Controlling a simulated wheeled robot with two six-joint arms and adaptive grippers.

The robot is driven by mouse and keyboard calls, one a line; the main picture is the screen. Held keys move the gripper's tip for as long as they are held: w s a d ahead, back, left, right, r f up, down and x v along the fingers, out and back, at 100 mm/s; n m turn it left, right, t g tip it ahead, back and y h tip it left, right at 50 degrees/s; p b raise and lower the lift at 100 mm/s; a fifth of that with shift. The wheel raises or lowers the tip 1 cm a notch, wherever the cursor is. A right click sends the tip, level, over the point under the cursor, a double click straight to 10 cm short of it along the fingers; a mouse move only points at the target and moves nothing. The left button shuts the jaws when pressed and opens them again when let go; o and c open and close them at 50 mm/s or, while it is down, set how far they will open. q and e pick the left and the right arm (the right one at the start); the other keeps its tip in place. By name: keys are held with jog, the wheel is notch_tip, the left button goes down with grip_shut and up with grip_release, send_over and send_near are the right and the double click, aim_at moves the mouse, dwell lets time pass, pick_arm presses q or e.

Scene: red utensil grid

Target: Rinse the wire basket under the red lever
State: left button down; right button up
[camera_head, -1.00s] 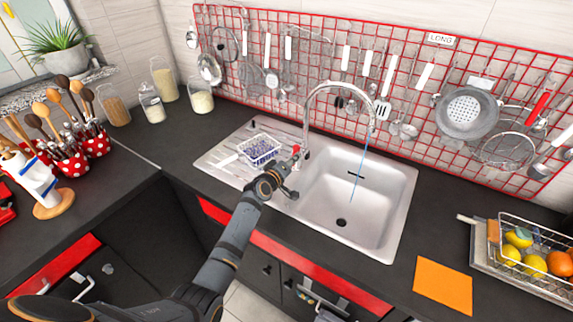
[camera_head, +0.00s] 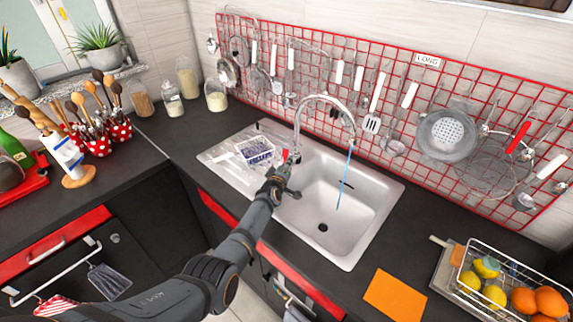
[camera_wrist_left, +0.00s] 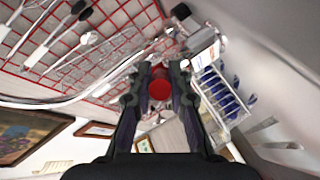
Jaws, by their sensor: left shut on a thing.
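The red lever (camera_head: 285,155) sits at the left of the tap base, at the sink's back-left corner. My left gripper (camera_head: 283,172) is at the lever, shut on it. In the left wrist view its round red end (camera_wrist_left: 159,89) shows between the fingertips (camera_wrist_left: 160,75). A small white wire basket (camera_head: 257,148) with dark blue contents stands on the drainboard, left of the gripper. It also shows in the left wrist view (camera_wrist_left: 222,92). A thin blue water stream (camera_head: 345,178) falls from the curved tap (camera_head: 322,98) into the steel sink (camera_head: 372,215). My right gripper is not in view.
A wire rack of fruit (camera_head: 510,283) and an orange cloth (camera_head: 393,296) lie on the right counter. Utensils hang on the red grid (camera_head: 400,75) behind the sink. Glass jars (camera_head: 215,96) stand at the back left. The sink bowl is empty.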

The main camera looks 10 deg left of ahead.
pick_arm(q)
jog(key=c, duration=1.3)
grip_release()
jog(key=shift+o, duration=0.2)
